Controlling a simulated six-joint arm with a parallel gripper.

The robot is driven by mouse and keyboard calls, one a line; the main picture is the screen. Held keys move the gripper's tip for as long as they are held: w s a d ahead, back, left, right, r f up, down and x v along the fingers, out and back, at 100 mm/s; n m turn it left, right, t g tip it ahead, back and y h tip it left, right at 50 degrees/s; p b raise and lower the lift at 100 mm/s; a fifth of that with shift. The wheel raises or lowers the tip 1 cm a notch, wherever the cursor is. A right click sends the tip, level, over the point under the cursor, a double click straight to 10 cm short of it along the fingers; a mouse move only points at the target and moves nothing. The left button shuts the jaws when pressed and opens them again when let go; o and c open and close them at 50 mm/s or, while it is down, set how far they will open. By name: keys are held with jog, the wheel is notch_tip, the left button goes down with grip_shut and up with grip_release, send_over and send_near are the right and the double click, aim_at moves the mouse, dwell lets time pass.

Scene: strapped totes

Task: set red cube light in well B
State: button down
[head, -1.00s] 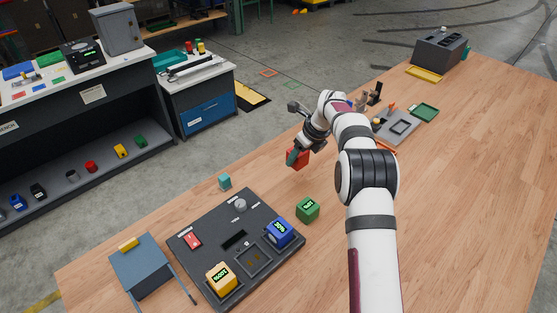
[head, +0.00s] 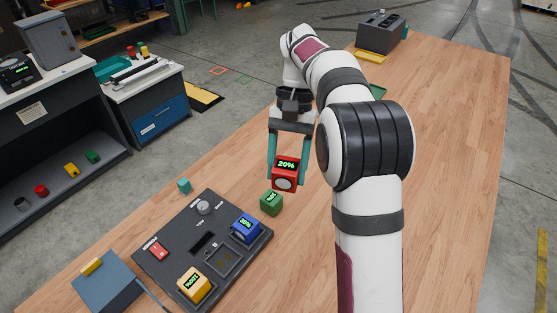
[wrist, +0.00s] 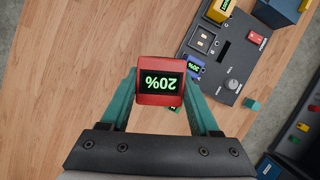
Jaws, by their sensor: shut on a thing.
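The red cube light (head: 285,182) is held between the teal fingers of my gripper (head: 287,174), above the table and beyond the green cube. Its lit top reads 20%; it also shows in the wrist view (wrist: 160,86), where the reading is upside down. The dark panel (head: 180,233) lies left of and nearer than the held cube. Its empty square well (head: 222,261) sits between a blue cube (head: 245,227) and a yellow cube (head: 194,285), both seated in the panel.
A green cube (head: 271,204) stands on the wooden table between the held cube and the panel. A small teal block (head: 184,186) lies behind the panel. A knob (head: 203,207) and red switch (head: 158,250) rise from it. A blue-grey box (head: 105,285) stands at the panel's left.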

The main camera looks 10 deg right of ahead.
aim_at(284, 174)
jog(key=s+n, duration=0.1)
jog(key=s+a+n+h, duration=0.1)
jog(key=s, duration=0.1)
jog(key=shift+a+r+n, duration=0.1)
jog(key=shift+r+n, duration=0.05)
jog(key=shift+n, duration=0.15)
jog(key=a+f+m, duration=0.2)
jog(key=a+f, duration=0.3)
jog(key=s+a+f+m+y, duration=0.1)
jog(key=a+f+m, duration=0.1)
jog(key=a+f, duration=0.2)
jog(key=s+a+f+m+t+y, duration=0.1)
jog(key=a+f+m, duration=0.1)
jog(key=a+f, duration=0.3)
jog(key=shift+a+f+m, duration=0.15)
jog(key=shift+f+m, duration=0.05)
jog(key=shift+f, duration=0.5)
jog(key=shift+a+f+m, duration=0.15)
jog(key=shift+f+m, duration=0.05)
jog(key=shift+f, duration=1)
jog(key=shift+f, duration=0.25)
jog(key=shift+f, duration=0.4)
